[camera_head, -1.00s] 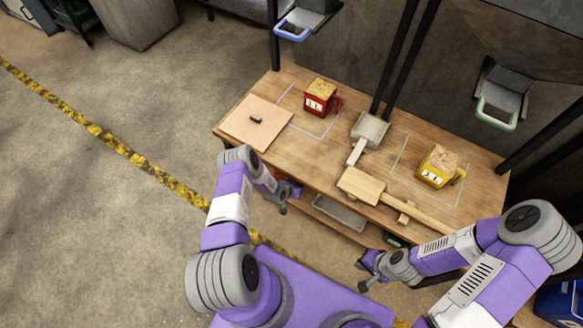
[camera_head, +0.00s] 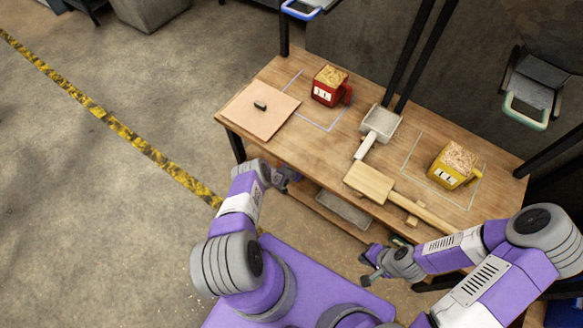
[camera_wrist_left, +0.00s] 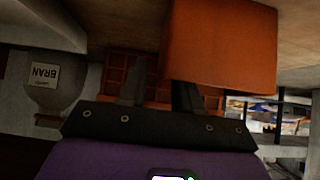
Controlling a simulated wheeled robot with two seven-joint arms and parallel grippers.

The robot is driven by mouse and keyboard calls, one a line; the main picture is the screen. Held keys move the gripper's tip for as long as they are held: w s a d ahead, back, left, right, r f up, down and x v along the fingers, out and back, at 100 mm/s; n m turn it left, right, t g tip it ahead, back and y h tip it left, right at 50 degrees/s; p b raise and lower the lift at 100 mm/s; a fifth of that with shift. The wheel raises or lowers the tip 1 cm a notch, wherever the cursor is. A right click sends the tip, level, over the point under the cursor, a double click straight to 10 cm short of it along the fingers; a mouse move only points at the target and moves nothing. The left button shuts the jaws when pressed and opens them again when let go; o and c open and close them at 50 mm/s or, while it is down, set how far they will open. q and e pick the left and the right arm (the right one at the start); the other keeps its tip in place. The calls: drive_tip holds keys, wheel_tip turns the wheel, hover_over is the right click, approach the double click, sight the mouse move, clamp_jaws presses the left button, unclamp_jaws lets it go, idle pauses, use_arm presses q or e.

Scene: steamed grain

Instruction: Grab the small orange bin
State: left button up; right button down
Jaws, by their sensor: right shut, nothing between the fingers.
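A plain orange bin (camera_wrist_left: 221,45) fills the upper right of the left wrist view, very close to the camera. It does not show in the head view. My left gripper (camera_wrist_left: 160,92) has its two dark fingers apart, with the bin just beyond and beside the right-hand finger; I cannot tell whether they touch. In the head view my left gripper (camera_head: 289,176) is at the table's front edge, partly hidden under it. My right gripper (camera_head: 368,270) is shut and empty in front of the table.
Behind the fingers is an orange lattice-sided crate (camera_wrist_left: 108,73). Open floor lies left.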

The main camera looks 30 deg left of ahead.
use_arm(q)
drive_tip(key=shift+b+x, duration=0.55)
drive_tip(key=shift+x, duration=0.4)
drive_tip(key=shift+c, duration=0.2)
clamp_jaws()
